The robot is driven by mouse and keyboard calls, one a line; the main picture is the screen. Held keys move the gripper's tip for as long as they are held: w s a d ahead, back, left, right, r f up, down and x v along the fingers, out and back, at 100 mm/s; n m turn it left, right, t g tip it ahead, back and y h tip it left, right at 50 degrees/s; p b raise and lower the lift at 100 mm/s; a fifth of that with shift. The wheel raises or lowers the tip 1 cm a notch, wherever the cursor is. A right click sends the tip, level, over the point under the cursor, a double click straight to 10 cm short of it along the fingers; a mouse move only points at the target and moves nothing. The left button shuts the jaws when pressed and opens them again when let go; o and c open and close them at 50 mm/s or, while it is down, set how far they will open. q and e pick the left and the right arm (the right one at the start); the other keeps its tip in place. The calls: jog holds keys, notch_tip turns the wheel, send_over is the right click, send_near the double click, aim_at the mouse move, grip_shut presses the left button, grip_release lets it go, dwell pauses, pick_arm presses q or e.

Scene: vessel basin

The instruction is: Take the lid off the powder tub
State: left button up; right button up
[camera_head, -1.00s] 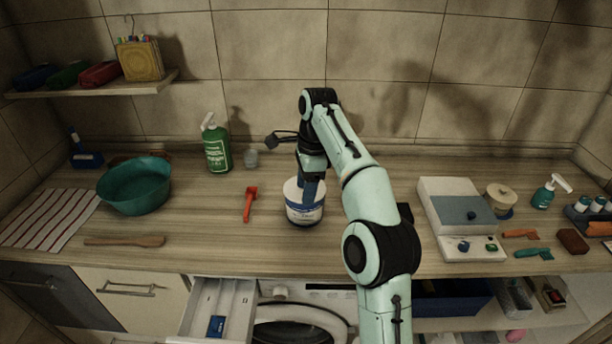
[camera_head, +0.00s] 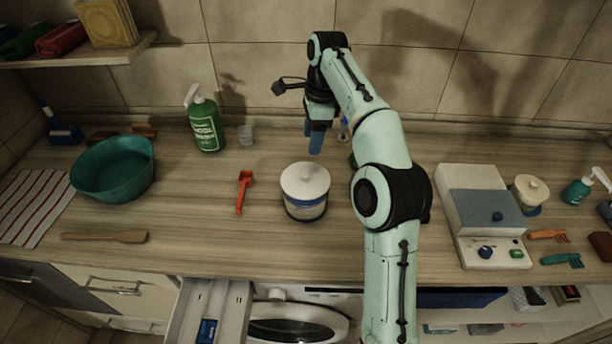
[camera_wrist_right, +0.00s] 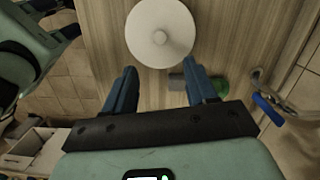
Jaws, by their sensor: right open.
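The powder tub (camera_head: 305,206) stands upright near the middle of the counter. Its round white lid (camera_head: 305,179) with a small knob sits on top. My right gripper (camera_head: 317,142) is behind and above the tub in the head view, apart from the lid, its blue fingers pointing down. In the right wrist view the fingers (camera_wrist_right: 160,68) are spread with nothing between them. The lid (camera_wrist_right: 160,32) lies beyond the fingertips there. My left gripper is in neither view.
A green bottle (camera_head: 205,122), a small clear cup (camera_head: 246,135) and a red tool (camera_head: 243,191) are left of the tub. A teal bowl (camera_head: 114,168) stands farther left. A white-and-grey device (camera_head: 482,215) is at right. An open drawer (camera_head: 208,312) juts out below the counter.

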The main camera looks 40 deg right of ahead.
aim_at(306, 174)
jog(key=f, duration=0.4)
jog(key=a+f, duration=0.1)
jog(key=f, duration=0.6)
jog(key=shift+w+a+f, duration=0.2)
jog(key=shift+w+f, duration=0.15)
jog(key=shift+w, duration=0.05)
grip_shut()
